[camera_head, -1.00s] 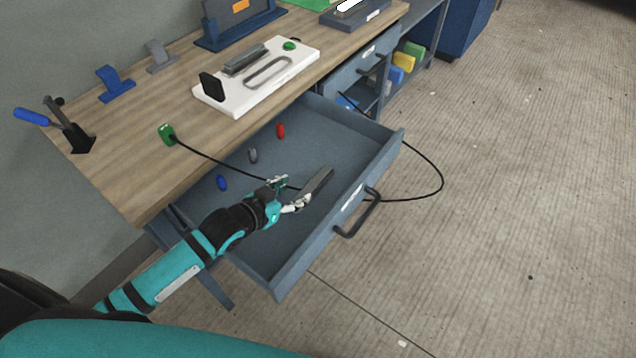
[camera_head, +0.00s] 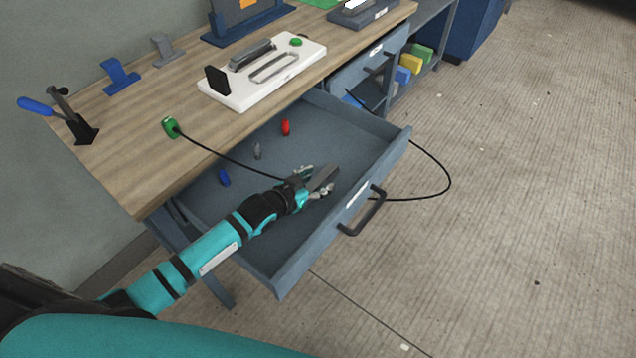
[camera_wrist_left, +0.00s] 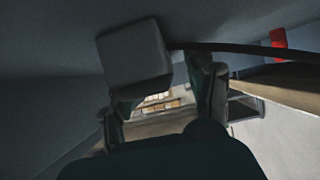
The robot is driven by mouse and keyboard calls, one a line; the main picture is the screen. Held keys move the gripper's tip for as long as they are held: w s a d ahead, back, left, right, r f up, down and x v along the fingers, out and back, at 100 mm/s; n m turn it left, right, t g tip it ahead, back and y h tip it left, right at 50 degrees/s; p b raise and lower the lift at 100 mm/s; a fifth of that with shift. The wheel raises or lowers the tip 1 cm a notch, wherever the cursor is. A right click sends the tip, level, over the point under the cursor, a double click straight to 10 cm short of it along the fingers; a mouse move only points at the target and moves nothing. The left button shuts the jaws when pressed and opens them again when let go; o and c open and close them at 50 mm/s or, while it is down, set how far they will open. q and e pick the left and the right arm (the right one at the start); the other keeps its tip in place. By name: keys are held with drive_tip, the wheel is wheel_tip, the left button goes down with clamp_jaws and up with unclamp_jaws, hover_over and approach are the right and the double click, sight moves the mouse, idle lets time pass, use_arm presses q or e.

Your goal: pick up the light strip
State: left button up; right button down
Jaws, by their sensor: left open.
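A grey strip (camera_head: 326,176), which I take for the light strip, is in the open drawer near its front wall. My left gripper (camera_head: 313,181) is low in the drawer at the strip's near end. It is open, with one finger on each side of that end in the head view. In the left wrist view a pale grey block (camera_wrist_left: 135,55) shows beside the left gripper's fingers (camera_wrist_left: 165,95); I cannot tell if it touches them. The gripper partly hides the strip. My right gripper is not in view.
The drawer (camera_head: 290,270) also holds a blue piece (camera_head: 224,178), a grey piece (camera_head: 257,151) and a red piece (camera_head: 286,127). A black cable (camera_head: 215,152) runs from a green part (camera_head: 171,127) across the drawer. A white fixture (camera_head: 240,97) stands on the bench.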

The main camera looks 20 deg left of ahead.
use_arm(q)
drive_tip(key=shift+s, duration=0.1)
drive_tip(key=shift+c, duration=0.3)
clamp_jaws()
drive_tip(key=shift+r, duration=0.1)
